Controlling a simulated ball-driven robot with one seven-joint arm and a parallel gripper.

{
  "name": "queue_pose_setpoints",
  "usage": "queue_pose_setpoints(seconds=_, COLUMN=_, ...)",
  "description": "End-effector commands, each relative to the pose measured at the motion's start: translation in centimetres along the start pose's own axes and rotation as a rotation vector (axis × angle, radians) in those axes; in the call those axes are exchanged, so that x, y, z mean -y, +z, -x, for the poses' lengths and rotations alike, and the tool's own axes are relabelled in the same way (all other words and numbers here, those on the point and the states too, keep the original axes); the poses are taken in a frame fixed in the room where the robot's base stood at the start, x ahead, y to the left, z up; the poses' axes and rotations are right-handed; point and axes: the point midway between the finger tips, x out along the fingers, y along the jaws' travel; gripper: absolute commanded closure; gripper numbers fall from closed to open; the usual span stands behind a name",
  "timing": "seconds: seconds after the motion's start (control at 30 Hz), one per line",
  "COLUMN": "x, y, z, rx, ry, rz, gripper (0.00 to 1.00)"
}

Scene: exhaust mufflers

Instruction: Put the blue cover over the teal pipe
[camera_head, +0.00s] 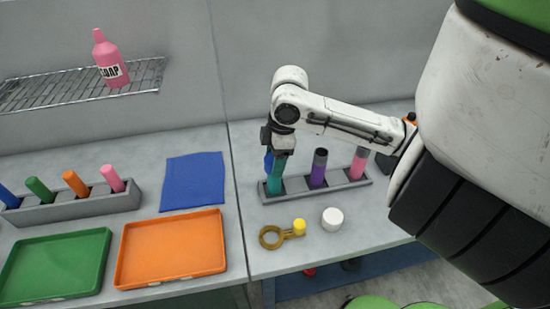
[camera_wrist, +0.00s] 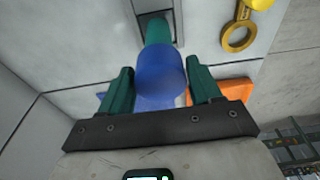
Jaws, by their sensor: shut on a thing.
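My gripper (camera_wrist: 162,82) is shut on the blue cover (camera_wrist: 160,75), a short round cylinder between its teal fingers. In the head view my gripper (camera_head: 275,160) points down at the left end of the grey rack, and a bit of the blue cover (camera_head: 268,162) shows beside a finger. The teal pipe (camera_wrist: 157,30) stands in the rack's left slot, just beyond the cover in the wrist view. The cover hides the pipe's near end, so I cannot tell whether they touch or overlap. In the head view the pipe (camera_head: 273,187) is partly hidden by my fingers.
The grey rack (camera_head: 328,187) also holds a purple pipe (camera_head: 318,175) and a pink pipe (camera_head: 358,163), both with grey tops. A brass ring tool (camera_head: 271,237), yellow piece (camera_head: 299,227) and white cylinder (camera_head: 332,219) lie in front. An orange tray (camera_head: 172,249) is left.

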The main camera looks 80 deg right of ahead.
Motion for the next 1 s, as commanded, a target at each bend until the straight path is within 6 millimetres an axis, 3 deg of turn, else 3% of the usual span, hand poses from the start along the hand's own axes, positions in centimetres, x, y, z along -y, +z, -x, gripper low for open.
queue_pose_setpoints(seconds=0.43, x=0.01, y=0.01, z=0.0, rx=0.0, ry=-0.001, rz=0.0, gripper=0.64)
queue_pose_setpoints(seconds=0.47, x=0.01, y=0.01, z=0.0, rx=0.0, ry=-0.001, rz=0.0, gripper=0.34)
queue_pose_setpoints(seconds=0.5, x=0.01, y=0.01, z=0.0, rx=0.0, ry=-0.001, rz=0.0, gripper=0.3)
queue_pose_setpoints(seconds=0.73, x=0.01, y=0.0, z=0.01, rx=0.0, ry=-0.001, rz=0.0, gripper=0.08)
queue_pose_setpoints(seconds=1.0, x=0.0, y=0.0, z=0.11, rx=0.0, ry=0.0, rz=0.0, gripper=0.07)
